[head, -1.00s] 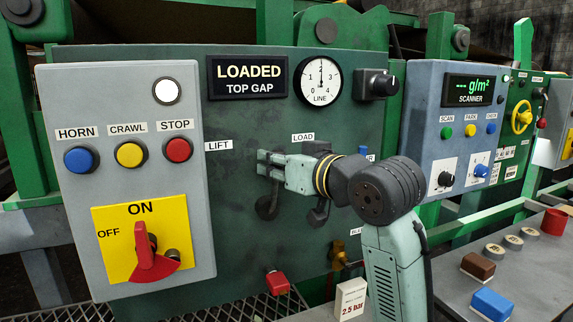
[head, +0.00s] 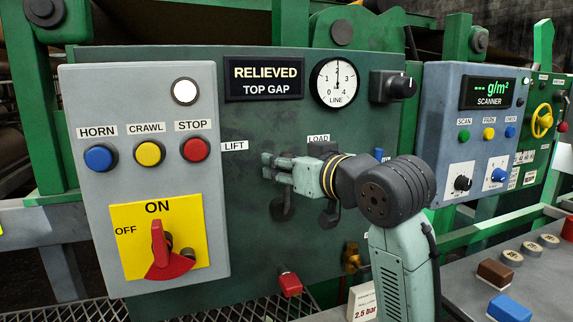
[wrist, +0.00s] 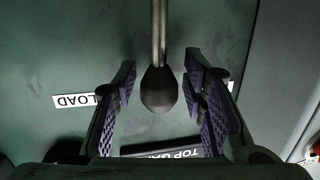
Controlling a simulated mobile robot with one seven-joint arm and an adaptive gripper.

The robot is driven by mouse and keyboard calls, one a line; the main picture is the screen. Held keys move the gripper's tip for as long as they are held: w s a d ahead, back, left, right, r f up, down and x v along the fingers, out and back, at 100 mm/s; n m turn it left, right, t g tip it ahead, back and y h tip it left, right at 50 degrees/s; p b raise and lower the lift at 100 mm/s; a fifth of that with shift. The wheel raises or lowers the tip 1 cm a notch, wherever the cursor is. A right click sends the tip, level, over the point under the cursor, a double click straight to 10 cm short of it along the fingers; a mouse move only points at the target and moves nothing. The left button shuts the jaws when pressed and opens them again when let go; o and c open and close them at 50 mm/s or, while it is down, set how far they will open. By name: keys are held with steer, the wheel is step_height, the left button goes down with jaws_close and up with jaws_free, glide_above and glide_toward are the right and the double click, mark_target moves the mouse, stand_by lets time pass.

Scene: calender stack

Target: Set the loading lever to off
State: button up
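The loading lever shows in the wrist view as a metal shaft with a dark rounded knob (wrist: 158,90). It stands between the LOAD label (wrist: 75,100) on the left and a mostly covered white label on the right. The panel display (head: 264,79) reads RELIEVED, TOP GAP.
A grey box (head: 83,221) with horn, crawl and stop buttons and a red rotary switch (head: 160,248) is on the left. The scanner box (head: 465,180) is right of my arm. A red-handled valve (head: 289,282) sits below my gripper.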

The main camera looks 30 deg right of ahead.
steer(key=shift+o, duration=0.5)
steer(key=shift+s, duration=0.2)
steer(key=s+r, duration=0.1)
steer(key=s, duration=1)
steer(key=shift+s+a+r, duration=0.25)
steer(key=shift+r, duration=0.1)
